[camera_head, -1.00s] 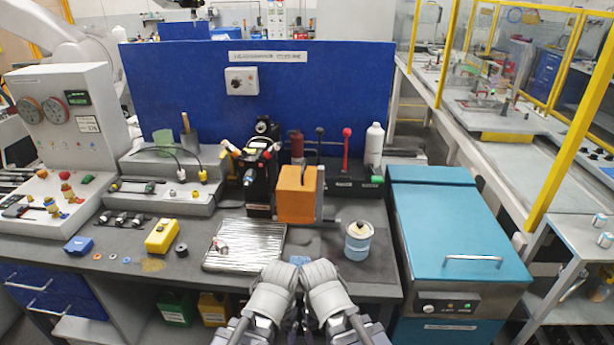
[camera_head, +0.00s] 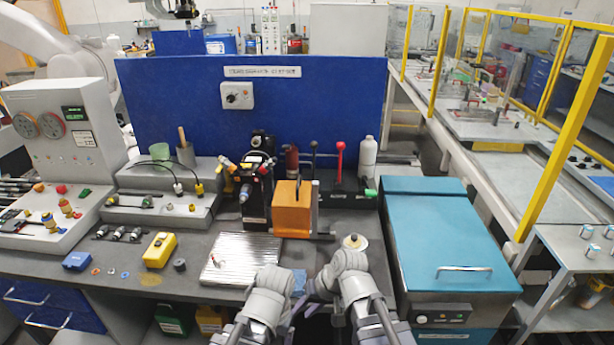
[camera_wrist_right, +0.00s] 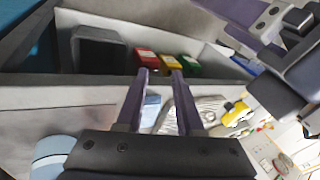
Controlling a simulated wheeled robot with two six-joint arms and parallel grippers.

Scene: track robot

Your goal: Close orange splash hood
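The orange splash hood (camera_head: 291,209) is a box-shaped orange cover at the back middle of the bench, just right of a black machine (camera_head: 257,190). A grey upright plate stands at its right side. Whether it is open or closed I cannot tell. My right gripper (camera_head: 314,306) is low over the bench's front edge, well in front of the hood and apart from it. In the right wrist view its two purple fingers (camera_wrist_right: 160,72) are spread with nothing between them. My left arm is at bottom centre; its finger opening is not clear. The hood does not show in the wrist view.
A ribbed silver tray (camera_head: 240,258) lies left of my arms. A round tin (camera_head: 355,241) is partly hidden behind my right arm. A red-knobbed lever (camera_head: 339,158) and a white bottle (camera_head: 368,157) stand behind the hood. A teal chest (camera_head: 450,240) stands right of the bench.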

